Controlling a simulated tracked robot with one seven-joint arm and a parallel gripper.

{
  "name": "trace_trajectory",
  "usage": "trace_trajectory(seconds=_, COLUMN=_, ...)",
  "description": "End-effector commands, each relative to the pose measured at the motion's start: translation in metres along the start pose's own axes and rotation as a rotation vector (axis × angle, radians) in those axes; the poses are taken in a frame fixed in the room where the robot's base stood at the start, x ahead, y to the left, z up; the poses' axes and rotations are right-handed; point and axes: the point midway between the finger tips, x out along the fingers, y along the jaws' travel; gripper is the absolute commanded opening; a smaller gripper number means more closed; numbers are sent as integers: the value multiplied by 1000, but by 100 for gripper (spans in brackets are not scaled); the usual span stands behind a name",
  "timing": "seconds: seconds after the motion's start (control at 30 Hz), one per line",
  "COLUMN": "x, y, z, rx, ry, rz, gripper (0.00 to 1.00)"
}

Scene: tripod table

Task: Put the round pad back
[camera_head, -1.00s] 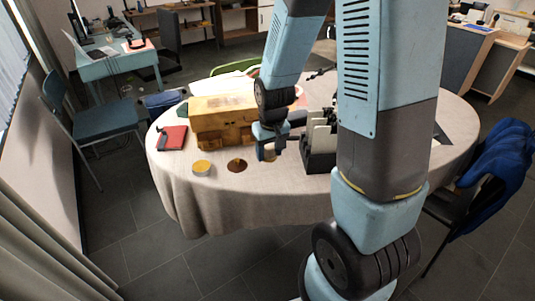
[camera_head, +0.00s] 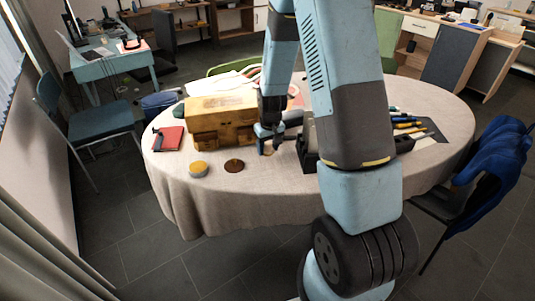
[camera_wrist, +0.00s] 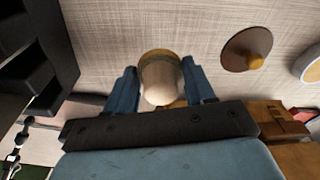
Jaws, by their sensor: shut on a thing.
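My gripper (camera_wrist: 160,88) is shut on a round, pale wooden piece with a tan rim (camera_wrist: 161,78), held between two blue fingers. In the head view my gripper (camera_head: 268,140) is low over the table, just right of the yellow-brown chest. I cannot tell whether the held piece touches the cloth. A flat brown disc with a small tan knob (camera_head: 234,165) lies on the cloth to its left; it also shows in the wrist view (camera_wrist: 240,48). A low round yellow-topped piece with a pale side (camera_head: 198,170) lies farther left. Which one is the round pad is unclear.
The chest (camera_head: 222,120) and a red book (camera_head: 168,139) stand on the round clothed table (camera_head: 230,208). A black holder (camera_head: 306,156) is close right of my gripper, partly behind my arm.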

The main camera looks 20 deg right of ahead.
Motion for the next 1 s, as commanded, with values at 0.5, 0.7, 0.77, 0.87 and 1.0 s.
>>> trace_trajectory(seconds=0.5, x=39, y=4, z=-1, rx=0, ry=0, rz=0, gripper=25)
trace_trajectory(seconds=0.7, x=38, y=4, z=-1, rx=0, ry=1, rz=0, gripper=25)
trace_trajectory(seconds=0.77, x=39, y=4, z=-1, rx=1, ry=0, rz=0, gripper=25)
trace_trajectory(seconds=0.87, x=40, y=4, z=-1, rx=1, ry=1, rz=0, gripper=60)
trace_trajectory(seconds=1.0, x=40, y=4, z=-1, rx=1, ry=0, rz=0, gripper=74)
